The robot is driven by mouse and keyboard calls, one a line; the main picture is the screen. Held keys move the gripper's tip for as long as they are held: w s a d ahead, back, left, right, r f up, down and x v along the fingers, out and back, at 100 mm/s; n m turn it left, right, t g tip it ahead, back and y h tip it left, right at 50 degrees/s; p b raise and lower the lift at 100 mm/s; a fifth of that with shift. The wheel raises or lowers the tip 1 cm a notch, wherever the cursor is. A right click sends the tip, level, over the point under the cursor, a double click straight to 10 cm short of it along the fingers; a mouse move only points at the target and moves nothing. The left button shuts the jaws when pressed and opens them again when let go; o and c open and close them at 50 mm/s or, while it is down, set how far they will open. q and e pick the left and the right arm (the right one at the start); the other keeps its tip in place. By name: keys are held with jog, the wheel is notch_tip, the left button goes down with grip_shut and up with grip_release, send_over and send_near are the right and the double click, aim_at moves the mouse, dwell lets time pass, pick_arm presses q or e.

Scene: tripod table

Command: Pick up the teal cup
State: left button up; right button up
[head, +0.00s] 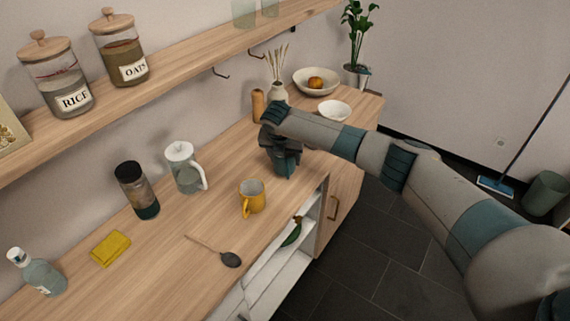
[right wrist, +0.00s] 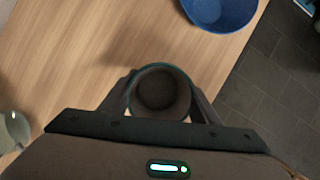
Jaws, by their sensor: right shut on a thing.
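The teal cup (right wrist: 163,90) is seen from above in the right wrist view, its dark round opening between the two fingers of my right gripper (right wrist: 162,108). The fingers are shut on the cup from both sides. I cannot tell whether the cup's base touches the counter. My left gripper is not in view.
A yellow mug (head: 252,199) stands to the left, beside a dark spoon (head: 230,259). A glass press (head: 184,168) and a dark jar (head: 135,190) stand further left. A blue bowl (right wrist: 222,10) is near the cup. A white bowl (head: 334,110) stands behind the gripper.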

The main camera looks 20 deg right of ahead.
jog(key=shift+r+b, duration=0.3)
jog(key=shift+r, duration=0.4)
jog(key=s+d+r+b, duration=0.3)
jog(key=s+d+r, duration=0.2)
jog(key=d, duration=0.5)
jog(key=shift+d+v, duration=0.2)
jog(key=shift+v, duration=1)
jog(key=s+a+r+m+g+y, duration=0.1)
jog(key=s+a+m+g, duration=0.3)
jog(key=s+m, duration=0.9)
jog(key=s+a+r+m+g+y, duration=0.1)
jog(key=s+a+m+g, duration=0.3)
jog(key=s+a+m, duration=0.4)
jog(key=s+m, duration=0.6)
jog(key=m, duration=0.3)
jog(key=shift+s, duration=0.3)
jog(key=shift+a+g, duration=0.2)
jog(key=shift+g, duration=0.1)
jog(key=shift+d+r, duration=0.1)
